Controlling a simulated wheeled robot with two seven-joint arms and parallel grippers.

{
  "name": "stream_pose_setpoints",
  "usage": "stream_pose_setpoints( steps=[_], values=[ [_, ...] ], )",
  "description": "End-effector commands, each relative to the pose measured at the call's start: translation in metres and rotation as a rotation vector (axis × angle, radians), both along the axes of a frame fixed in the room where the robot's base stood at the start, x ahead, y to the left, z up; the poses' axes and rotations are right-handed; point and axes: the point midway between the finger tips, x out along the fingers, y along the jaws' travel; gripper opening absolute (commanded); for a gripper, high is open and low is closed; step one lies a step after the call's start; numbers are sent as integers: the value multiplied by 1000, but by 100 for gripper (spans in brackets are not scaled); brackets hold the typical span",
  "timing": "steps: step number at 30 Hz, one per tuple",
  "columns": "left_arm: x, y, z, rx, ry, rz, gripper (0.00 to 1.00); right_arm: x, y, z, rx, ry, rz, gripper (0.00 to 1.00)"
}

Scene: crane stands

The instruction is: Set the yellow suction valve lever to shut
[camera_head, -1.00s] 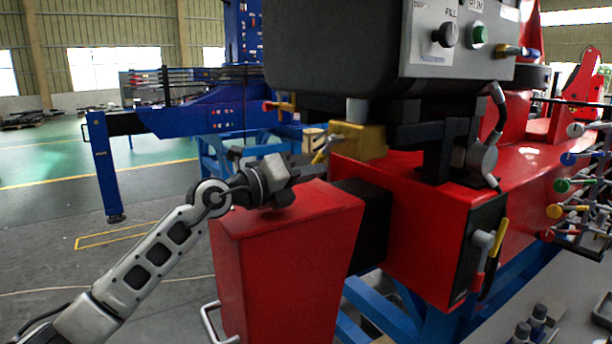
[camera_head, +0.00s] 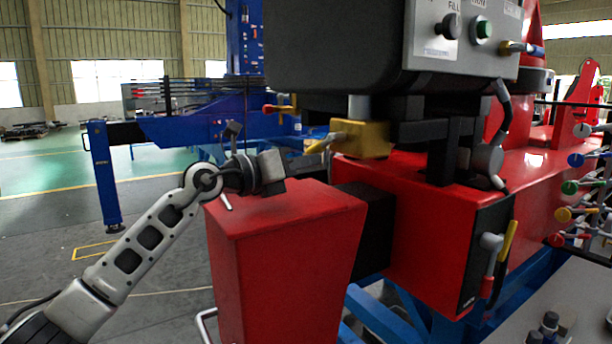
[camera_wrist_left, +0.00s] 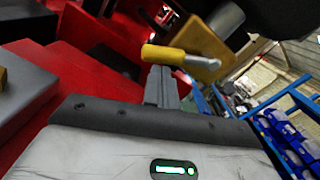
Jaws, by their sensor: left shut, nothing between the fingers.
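The yellow lever grip (camera_wrist_left: 163,53) is on a metal stem in front of a yellow valve block (camera_head: 364,139), on the near end of the red machine. In the head view the lever (camera_head: 326,143) juts left from the block, partly overlapped by my fingers. My left gripper (camera_head: 318,160) reaches in from the left above a red box-shaped housing. Its fingers (camera_wrist_left: 160,72) are shut and empty, with tips right at the lever grip in the wrist view. I cannot tell whether they touch it. My right gripper is not in view.
The red housing (camera_head: 285,225) stands under my left wrist. A dark control box (camera_head: 340,50) overhangs the valve. Another lever with a yellow handle (camera_head: 508,240) is on the machine's black side plate. Coloured levers (camera_head: 572,187) line the right edge. Open floor lies at left.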

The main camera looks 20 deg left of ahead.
Motion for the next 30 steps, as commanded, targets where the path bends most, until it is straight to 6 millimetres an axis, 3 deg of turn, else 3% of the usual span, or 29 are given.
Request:
stream_pose_setpoints(
  steps=[12,30],
  values=[
    [-4,11,19,231,-219,4,0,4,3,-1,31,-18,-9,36],
    [-3,13,26,232,-220,4,0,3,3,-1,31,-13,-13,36]
  ],
)
